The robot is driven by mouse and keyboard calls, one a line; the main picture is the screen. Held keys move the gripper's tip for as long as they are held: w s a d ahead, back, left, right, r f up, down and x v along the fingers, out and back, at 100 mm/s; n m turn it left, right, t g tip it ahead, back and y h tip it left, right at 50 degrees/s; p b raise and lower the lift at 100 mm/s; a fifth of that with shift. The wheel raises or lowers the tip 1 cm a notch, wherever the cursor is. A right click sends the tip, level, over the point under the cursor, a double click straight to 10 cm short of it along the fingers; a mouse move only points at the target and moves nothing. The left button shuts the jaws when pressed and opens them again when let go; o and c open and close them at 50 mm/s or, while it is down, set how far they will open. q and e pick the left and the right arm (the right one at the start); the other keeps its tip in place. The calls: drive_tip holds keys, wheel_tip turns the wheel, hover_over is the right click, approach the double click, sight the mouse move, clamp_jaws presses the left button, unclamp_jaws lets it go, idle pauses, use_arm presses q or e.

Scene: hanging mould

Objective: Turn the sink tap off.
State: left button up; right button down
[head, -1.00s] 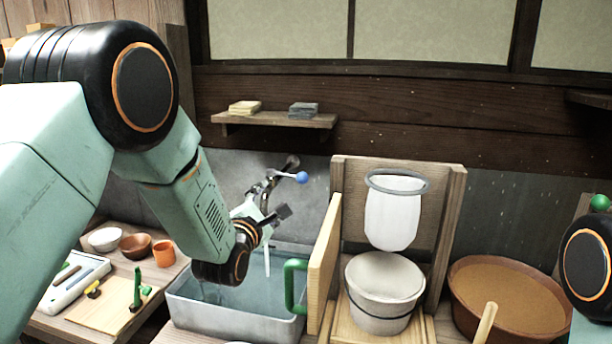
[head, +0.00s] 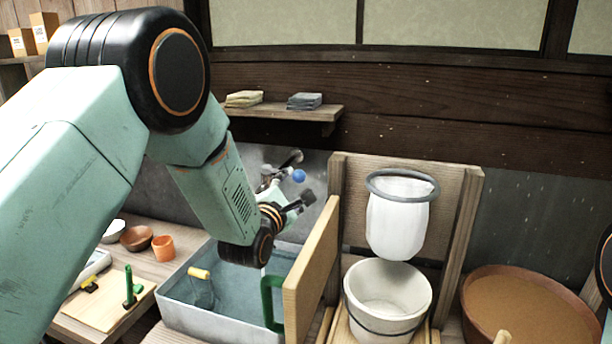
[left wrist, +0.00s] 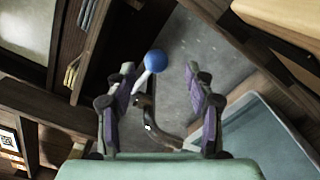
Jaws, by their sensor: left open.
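The sink tap (head: 268,177) is on the wall above the grey sink (head: 215,324). Its lever ends in a blue ball knob (head: 299,176). My left gripper (head: 297,199) is open and empty, just below the knob in the head view. In the left wrist view, the blue knob (left wrist: 155,61) shows between the two spread fingertips (left wrist: 160,74), with no clear contact. The curved dark spout (left wrist: 165,135) shows lower between the fingers. My left gripper and wrist hide the area under the spout, so I cannot tell whether water runs. My right gripper is out of view.
A wooden board (head: 312,265) with a green handle (head: 271,302) stands at the sink's right side. A white hanging mould (head: 398,225) is over a pale bucket (head: 388,290). A shelf (head: 285,112) runs above the tap. A yellow-handled tool (head: 199,273) stands in the sink.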

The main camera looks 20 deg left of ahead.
sight(296, 179)
use_arm(q)
drive_tip(key=w, duration=0.1)
drive_tip(key=w+a, duration=0.1)
drive_tip(key=shift+w+a+r, duration=0.15)
drive_tip(key=shift+w, duration=0.2)
drive_tip(key=shift+w+d+p, duration=0.2)
drive_tip(key=shift+w+d, duration=0.1)
drive_tip(key=shift+w, duration=0.6)
drive_tip(key=shift+w+d+p, duration=0.2)
drive_tip(key=shift+w+d, duration=0.05)
drive_tip(key=shift+w, duration=0.65)
drive_tip(key=shift+s+a, duration=0.15)
drive_tip(key=shift+a, duration=0.25)
drive_tip(key=shift+w+d, duration=0.2)
drive_tip(key=shift+d, duration=0.2)
drive_tip(key=c, duration=0.5)
drive_tip(key=shift+s+a, duration=0.15)
drive_tip(key=shift+a, duration=0.1)
drive_tip(key=c, duration=0.5)
drive_tip(key=shift+d, duration=0.15)
clamp_jaws()
